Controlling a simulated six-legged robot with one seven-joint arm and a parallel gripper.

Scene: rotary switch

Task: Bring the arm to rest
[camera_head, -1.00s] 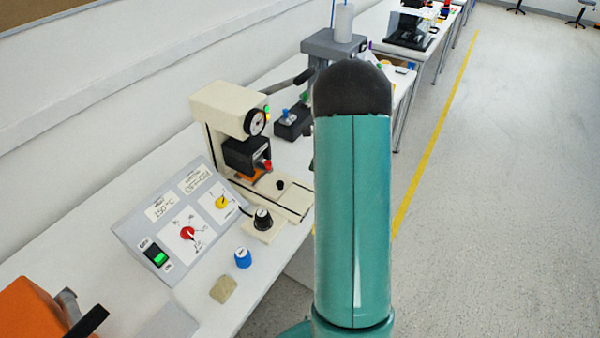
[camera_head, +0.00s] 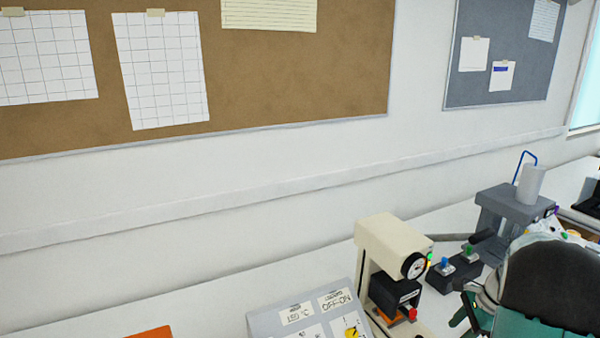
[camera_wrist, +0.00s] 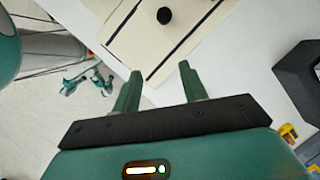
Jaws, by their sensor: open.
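My gripper (camera_wrist: 160,75) is open in the wrist view, its two dark green fingers apart with nothing between them. Beyond the fingertips is the cream base (camera_wrist: 128,40) of the press, with black strips and a round black knob (camera_wrist: 164,16). In the head view, my arm with its black rounded cap (camera_head: 552,285) fills the lower right corner. Dark green parts show at its left, but the fingers are not clear there. The grey control panel (camera_head: 265,322) is cut off by the bottom edge, with part of a yellow switch pointer (camera_head: 351,331) showing.
The cream press (camera_head: 385,240) stands left of my arm on the white bench (camera_head: 190,305). A dark box with coloured buttons (camera_head: 455,272) and a grey machine (camera_head: 502,207) are behind it. An orange object (camera_head: 152,332) shows at the bottom. The wall with boards is behind.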

